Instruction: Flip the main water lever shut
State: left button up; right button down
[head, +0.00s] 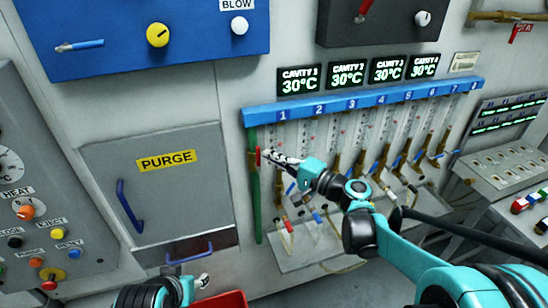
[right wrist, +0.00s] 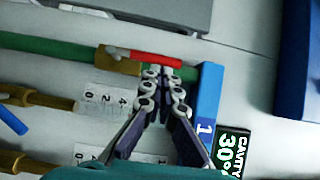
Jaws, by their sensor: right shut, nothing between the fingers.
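The main water lever is a red handle (head: 257,156) on the green pipe (head: 254,205) at the left end of the blue manifold. In the right wrist view the red lever (right wrist: 156,58) lies roughly along the green pipe (right wrist: 50,47), beside a brass valve body (right wrist: 118,61). My right gripper (head: 267,155) is shut and empty, with its fingertips right at the lever. In the right wrist view the fingertips (right wrist: 162,76) overlap the lever's lower edge; I cannot tell whether they touch. My left gripper (head: 202,281) is low at the bottom edge, partly cut off.
The blue manifold (head: 365,103) carries numbered flow tubes with brass valves and blue handles to the right. The grey PURGE door (head: 160,190) with its blue handle is left. A red bin (head: 222,300) is at the bottom. Another red lever (head: 522,31) is at top right.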

pick_arm(q)
jog(key=shift+r, duration=0.1)
jog(key=shift+r+p, duration=0.3)
jog(key=shift+p, duration=0.05)
pick_arm(e)
jog(key=shift+a+r, duration=0.15)
